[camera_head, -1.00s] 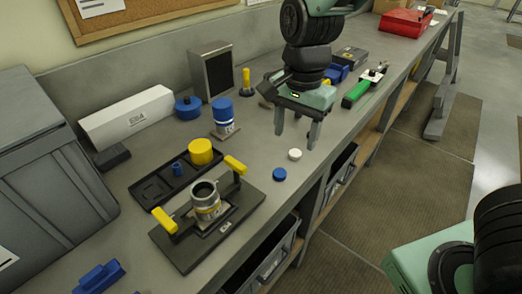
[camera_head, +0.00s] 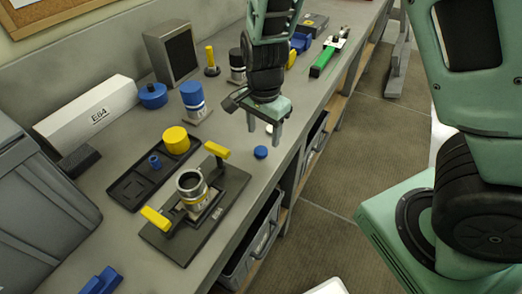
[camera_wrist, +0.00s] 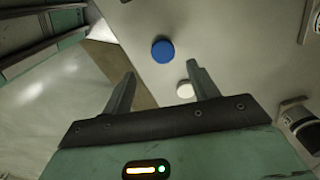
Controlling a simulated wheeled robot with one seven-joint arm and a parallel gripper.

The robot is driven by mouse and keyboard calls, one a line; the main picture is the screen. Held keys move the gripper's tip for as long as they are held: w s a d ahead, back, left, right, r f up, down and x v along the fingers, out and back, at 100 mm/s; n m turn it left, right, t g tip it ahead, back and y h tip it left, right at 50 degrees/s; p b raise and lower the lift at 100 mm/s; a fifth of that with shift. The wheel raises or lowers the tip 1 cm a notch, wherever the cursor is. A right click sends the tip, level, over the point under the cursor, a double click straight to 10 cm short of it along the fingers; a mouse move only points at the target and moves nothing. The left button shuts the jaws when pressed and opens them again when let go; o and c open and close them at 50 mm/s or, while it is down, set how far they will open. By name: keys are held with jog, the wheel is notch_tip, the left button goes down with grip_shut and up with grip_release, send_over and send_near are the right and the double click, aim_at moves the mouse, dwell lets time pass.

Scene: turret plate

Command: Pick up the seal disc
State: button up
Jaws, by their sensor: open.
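Two small round discs lie on the grey workbench (camera_head: 237,185); I cannot tell which one is the seal disc. The blue disc (camera_head: 261,152) also shows in the wrist view (camera_wrist: 163,50), just beyond my fingertips. The white disc (camera_wrist: 185,89) shows in the wrist view beside my right finger. In the head view my gripper mostly hides it. My gripper (camera_head: 264,138) is open and empty, above the bench close to both discs. In the wrist view its fingers (camera_wrist: 160,70) are spread apart, with no disc between the tips.
A dark plate (camera_head: 158,238) with yellow handles holds a metal cylinder (camera_head: 192,186). A black tray (camera_head: 130,190) holds yellow and blue parts. A blue-topped canister (camera_head: 193,97) stands behind. The bench's front edge is close to the blue disc; drawers hang below.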

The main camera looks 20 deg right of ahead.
aim_at(261, 150)
jog(key=shift+w+a+f+p, duration=0.1)
jog(key=shift+a+f+p, duration=0.05)
jog(key=shift+f, duration=1.25)
jog(key=shift+w+a+f+p, duration=0.1)
jog(key=shift+a+f+p, duration=0.05)
jog(key=shift+f, duration=1.25)
jog(key=shift+s, duration=0.1)
jog(key=c, duration=1)
